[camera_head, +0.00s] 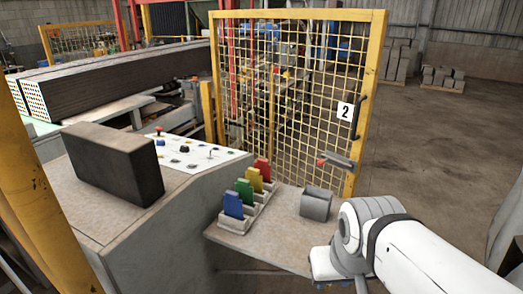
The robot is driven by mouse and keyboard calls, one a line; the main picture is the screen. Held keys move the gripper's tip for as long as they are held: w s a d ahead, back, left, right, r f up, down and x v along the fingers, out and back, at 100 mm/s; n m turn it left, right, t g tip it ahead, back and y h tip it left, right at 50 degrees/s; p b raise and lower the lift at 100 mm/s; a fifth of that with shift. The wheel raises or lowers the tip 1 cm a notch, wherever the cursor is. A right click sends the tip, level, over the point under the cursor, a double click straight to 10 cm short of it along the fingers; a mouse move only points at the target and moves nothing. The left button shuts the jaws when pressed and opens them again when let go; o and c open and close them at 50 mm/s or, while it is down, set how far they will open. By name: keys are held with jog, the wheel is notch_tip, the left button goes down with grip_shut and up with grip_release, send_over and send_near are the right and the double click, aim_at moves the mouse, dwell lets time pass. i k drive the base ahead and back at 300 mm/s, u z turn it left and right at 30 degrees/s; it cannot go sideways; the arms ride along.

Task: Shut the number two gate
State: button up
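The number two gate (290,75) is a yellow-framed mesh panel in the middle of the view. It bears a white plate with a black 2 (345,111) near its right edge. A dark upright handle (360,117) sits beside the plate. A grey latch bar with a red end (340,161) is lower on the same edge. The gate appears swung out, with open floor beyond its right edge. My white arm enters at the lower right, in front of and below the gate. My gripper's fingers do not show, and nothing of mine touches the gate.
A control console (205,158) with a dark block (113,162) on it stands at left. A shelf (270,235) before the gate holds coloured tags (245,190) in holders and a grey box (316,203). A yellow post (35,190) is at far left.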

aim_at(378, 18)
jog(key=u, duration=0.1)
jog(key=k, duration=1.05)
jog(key=u, duration=0.75)
jog(key=i, duration=1.05)
jog(key=z, duration=0.55)
jog(key=i, duration=0.85)
jog(key=z, duration=0.7)
